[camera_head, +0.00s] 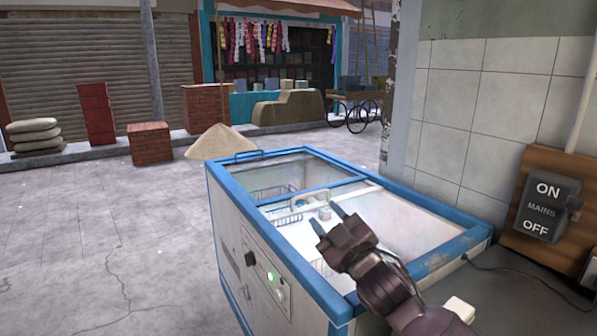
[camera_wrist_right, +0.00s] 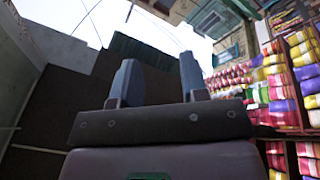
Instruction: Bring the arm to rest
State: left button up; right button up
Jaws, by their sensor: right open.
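My right arm comes in from the lower right of the head view. Its gripper (camera_head: 329,220) is over the white and blue chest freezer (camera_head: 228,222), above the near part of the freezer top. The two fingers are apart, with nothing seen between them. They also show apart and empty in the right wrist view (camera_wrist_right: 160,82), which looks up toward roofs and sky. A small pale item (camera_head: 324,213) shows just beyond the fingertips; I cannot tell what it is. My left gripper is not in view.
The freezer has sliding glass lids, a lid handle (camera_head: 311,197) and a green light (camera_head: 270,276) on its front. A mains switch (camera_head: 547,208) is on the right wall (camera_head: 468,120). Paving (camera_head: 100,230) to the left is clear. Stacked colored packs (camera_wrist_right: 285,85) show in the wrist view.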

jog(key=s+d+f+m+g+h, duration=0.1)
jog(key=s+d+f+m+h, duration=0.2)
jog(key=f, duration=0.4)
jog(key=s+d+f+m+h, duration=0.2)
jog(key=d+f+m, duration=0.1)
jog(key=d+f, duration=0.3)
jog(key=s+d+f+m+g+h, duration=0.2)
jog(key=s+d+f, duration=0.2)
jog(key=s+f, duration=0.4)
jog(key=s+d+f+m+g+h, duration=0.1)
jog(key=s+d+f, duration=0.3)
jog(key=s+f, duration=0.5)
jog(key=s+d+f+m+g+h, duration=0.2)
jog(key=s+d+f+m+g, duration=0.1)
jog(key=s+f, duration=0.6)
jog(key=s+d, duration=0.1)
jog(key=s, duration=0.2)
jog(key=shift+s+d+f+m+g+h+b, duration=0.2)
jog(key=shift+d+f+m+g+h+b, duration=0.1)
jog(key=shift+m, duration=0.1)
